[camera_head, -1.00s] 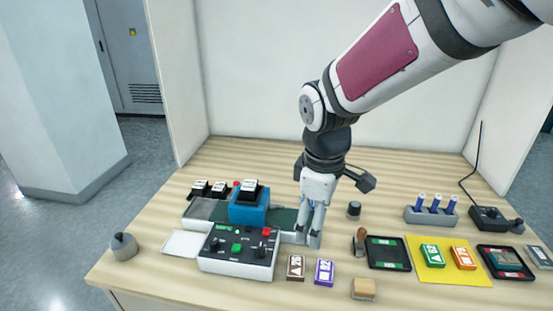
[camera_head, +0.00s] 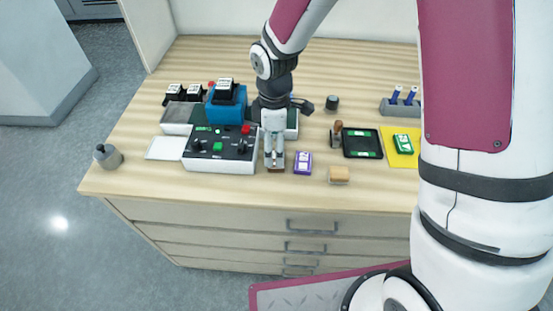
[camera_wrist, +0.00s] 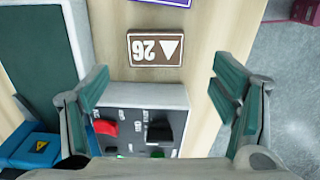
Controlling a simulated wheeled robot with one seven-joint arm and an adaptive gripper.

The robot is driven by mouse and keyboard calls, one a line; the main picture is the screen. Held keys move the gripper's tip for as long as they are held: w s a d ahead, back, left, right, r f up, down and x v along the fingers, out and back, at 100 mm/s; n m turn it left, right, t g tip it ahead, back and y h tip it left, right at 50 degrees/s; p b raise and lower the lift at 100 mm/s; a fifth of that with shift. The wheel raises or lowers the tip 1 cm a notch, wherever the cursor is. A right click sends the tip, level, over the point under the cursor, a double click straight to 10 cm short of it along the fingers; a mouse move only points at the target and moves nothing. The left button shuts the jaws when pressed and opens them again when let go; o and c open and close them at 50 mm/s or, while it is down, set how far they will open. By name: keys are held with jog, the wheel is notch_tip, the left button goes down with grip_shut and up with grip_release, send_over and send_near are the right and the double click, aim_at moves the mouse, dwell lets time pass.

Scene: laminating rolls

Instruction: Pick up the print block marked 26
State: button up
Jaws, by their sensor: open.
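I cannot tell the exact height of the fingertips above the block.
A purple block (camera_head: 303,163) lies close to the right of my gripper. The grey control box (camera_head: 222,150) with red, black and green controls is close on the left. A wooden-topped block (camera_head: 339,175), a dark tray (camera_head: 362,143) and a stamp (camera_head: 336,135) stand farther right.

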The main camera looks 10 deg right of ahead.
jog(key=shift+w+d+f+p, duration=0.15)
jog(key=shift+f+p, duration=0.1)
jog(key=shift+f, duration=1.15)
jog(key=shift+w+d+f+p, duration=0.1)
jog(key=shift+f+p, duration=0.15)
jog(key=shift+f, duration=1.15)
jog(key=shift+c, duration=0.2)
jog(key=c, duration=1.2)
